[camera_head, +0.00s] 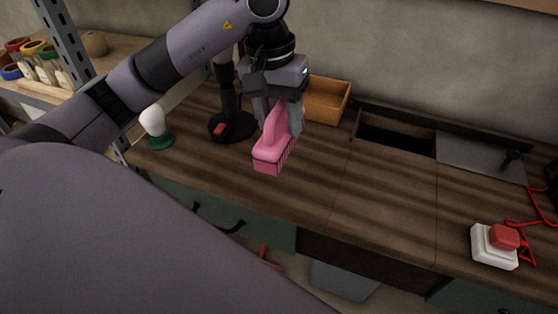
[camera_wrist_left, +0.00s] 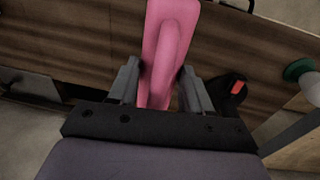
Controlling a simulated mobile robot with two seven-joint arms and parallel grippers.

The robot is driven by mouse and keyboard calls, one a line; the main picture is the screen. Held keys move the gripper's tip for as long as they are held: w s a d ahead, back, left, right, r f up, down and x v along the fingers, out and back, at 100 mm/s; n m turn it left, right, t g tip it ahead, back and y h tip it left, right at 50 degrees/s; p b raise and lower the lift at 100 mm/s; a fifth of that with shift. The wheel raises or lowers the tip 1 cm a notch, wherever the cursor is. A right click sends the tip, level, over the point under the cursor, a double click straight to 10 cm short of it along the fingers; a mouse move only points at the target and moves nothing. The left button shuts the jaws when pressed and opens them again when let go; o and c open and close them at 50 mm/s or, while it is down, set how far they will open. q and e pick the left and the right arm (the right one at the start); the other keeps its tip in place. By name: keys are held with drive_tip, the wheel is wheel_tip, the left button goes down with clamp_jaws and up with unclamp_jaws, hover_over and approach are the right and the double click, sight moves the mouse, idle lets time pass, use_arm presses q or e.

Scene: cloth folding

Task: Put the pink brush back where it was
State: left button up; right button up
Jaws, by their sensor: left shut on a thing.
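The pink brush (camera_head: 270,152) is held between the fingers of my left gripper (camera_head: 281,112) in the head view. The brush hangs with its bristle side low, in front of the wooden worktop (camera_head: 330,190); I cannot tell exactly how high it is above it. In the left wrist view the pink brush (camera_wrist_left: 168,45) runs up between the two fingers of my left gripper (camera_wrist_left: 160,88), which are shut on its handle. My right gripper is not in view.
A black stand (camera_head: 229,125) with a red switch and a white bulb on a green base (camera_head: 157,128) stand left. An orange-brown box (camera_head: 327,100) is behind. A dark opening (camera_head: 395,138) lies back right. A red button on a white box (camera_head: 496,247) is front right. The middle worktop is clear.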

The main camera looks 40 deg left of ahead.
use_arm(q)
wheel_tip(320, 180, down, 6)
drive_tip(key=shift+r, duration=0.25)
drive_tip(key=shift+f, duration=2.25)
drive_tip(key=shift+f+b, duration=0.15)
drive_tip(key=shift+b, duration=0.2)
drive_tip(key=o, duration=1.2)
